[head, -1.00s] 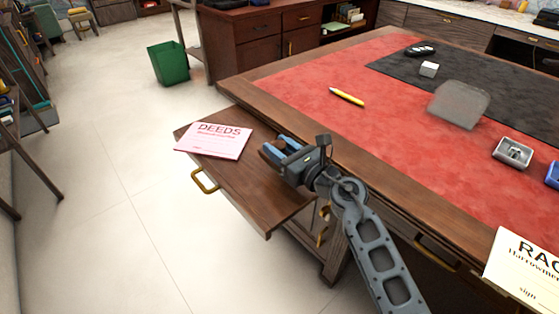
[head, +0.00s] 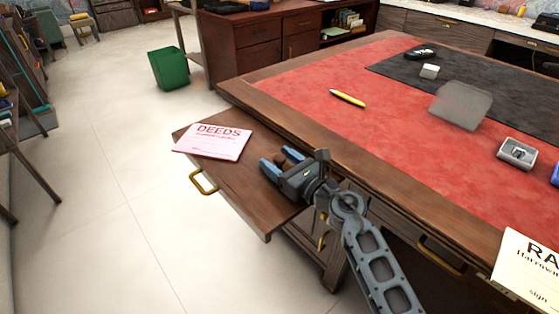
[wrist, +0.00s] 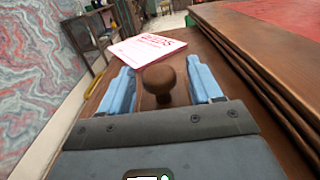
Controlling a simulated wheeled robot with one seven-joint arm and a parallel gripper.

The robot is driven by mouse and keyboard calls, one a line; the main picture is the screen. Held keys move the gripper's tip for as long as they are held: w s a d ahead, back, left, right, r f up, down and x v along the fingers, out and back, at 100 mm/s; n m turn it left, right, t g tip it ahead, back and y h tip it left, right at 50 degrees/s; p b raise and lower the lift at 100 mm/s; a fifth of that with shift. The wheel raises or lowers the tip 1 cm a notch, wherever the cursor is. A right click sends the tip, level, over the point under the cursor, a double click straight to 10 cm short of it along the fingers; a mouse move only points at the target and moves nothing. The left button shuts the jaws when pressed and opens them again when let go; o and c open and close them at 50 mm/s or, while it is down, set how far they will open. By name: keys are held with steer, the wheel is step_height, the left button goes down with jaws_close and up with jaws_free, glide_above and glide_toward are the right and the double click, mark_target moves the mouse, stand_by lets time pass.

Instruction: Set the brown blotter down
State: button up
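The brown blotter shows as a round dark-brown knob on a short neck (wrist: 160,77) in the wrist view. Its lower part is hidden behind my gripper's body. My gripper (wrist: 162,88) is open, with one blue finger on each side of the knob and a visible gap on both sides. In the head view my gripper (head: 281,161) is low over the pulled-out wooden desk leaf, and a bit of the brown blotter (head: 281,157) shows between the fingers. The blotter appears to stand on the leaf (head: 245,191); its contact is hidden.
A pink DEEDS paper (head: 212,141) lies on the leaf beyond my gripper, also in the wrist view (wrist: 146,49). The desk's raised edge (head: 330,158) runs along the right. On its red top are a yellow pen (head: 347,98) and a grey translucent block (head: 461,106).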

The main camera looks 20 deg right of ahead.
steer(key=shift+r, duration=0.1)
steer(key=shift+r, duration=0.15)
steer(key=v, duration=1.2)
steer(key=s+a+r+n+h, duration=0.1)
steer(key=s+r+n+h, duration=0.1)
steer(key=s+n, duration=0.8)
steer(key=s+a+r+n+g+h, duration=0.1)
steer(key=s+r+n, duration=0.1)
steer(key=s+n, duration=0.9)
steer(key=s+a+r+n+g+h, duration=0.1)
steer(key=s+r+n+h, duration=0.1)
steer(key=s+n, duration=0.9)
steer(key=shift+s+a+r+h, duration=0.3)
steer(key=shift+s+a, duration=0.05)
steer(key=shift+s, duration=3)
